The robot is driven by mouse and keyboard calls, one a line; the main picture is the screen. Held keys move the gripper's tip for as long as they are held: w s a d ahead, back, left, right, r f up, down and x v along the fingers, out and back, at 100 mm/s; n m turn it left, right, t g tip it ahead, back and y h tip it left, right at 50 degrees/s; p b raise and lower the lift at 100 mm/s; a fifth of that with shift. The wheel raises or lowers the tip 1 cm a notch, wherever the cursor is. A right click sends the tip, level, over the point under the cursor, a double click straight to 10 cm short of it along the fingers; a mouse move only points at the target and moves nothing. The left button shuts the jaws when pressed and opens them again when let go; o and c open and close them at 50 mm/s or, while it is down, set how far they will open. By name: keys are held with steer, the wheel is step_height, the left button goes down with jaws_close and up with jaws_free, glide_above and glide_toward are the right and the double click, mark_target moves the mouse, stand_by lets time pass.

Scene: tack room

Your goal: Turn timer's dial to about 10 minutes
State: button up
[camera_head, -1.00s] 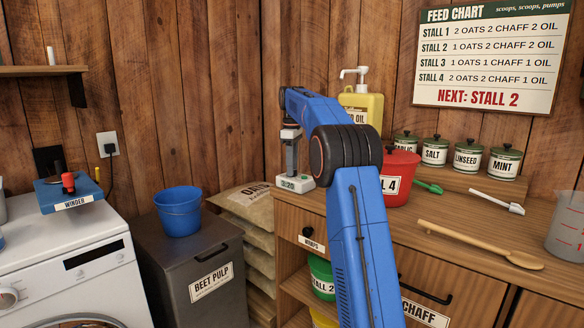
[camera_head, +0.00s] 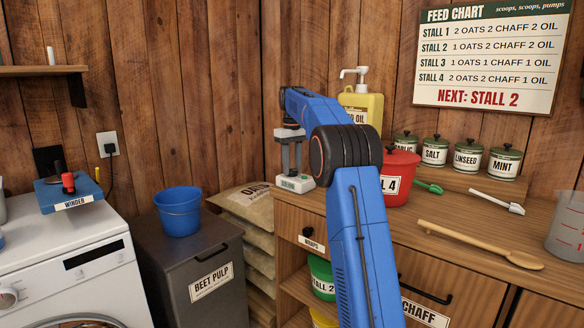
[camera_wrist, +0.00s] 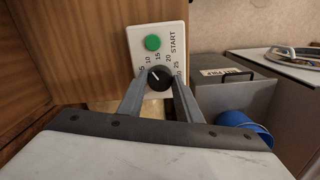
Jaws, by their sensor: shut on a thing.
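The timer (camera_head: 295,183) is a small white box at the left end of the wooden counter. In the wrist view its white face (camera_wrist: 179,36) has a green START button (camera_wrist: 152,43) and a black dial (camera_wrist: 159,79) with minute numbers around it. The dial's white mark points up and left, roughly toward 10; its exact reading is hard to tell. My gripper (camera_wrist: 160,78) reaches down from above, with its fingers on either side of the dial, shut on it. In the head view the gripper (camera_head: 291,174) is at the timer; the display there is too small to read.
A red bucket (camera_head: 399,180) stands right of my arm, with a yellow oil pump bottle (camera_head: 368,103) behind. A wooden spoon (camera_head: 480,246) lies on the counter. Left of the counter are feed sacks (camera_head: 246,205) and a grey bin (camera_head: 180,270) with a blue bucket (camera_head: 179,212).

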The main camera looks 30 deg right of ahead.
stand_by(0.5)
steer(key=o, duration=1)
steer(key=shift+o, duration=0.2)
steer(key=shift+r, duration=0.1)
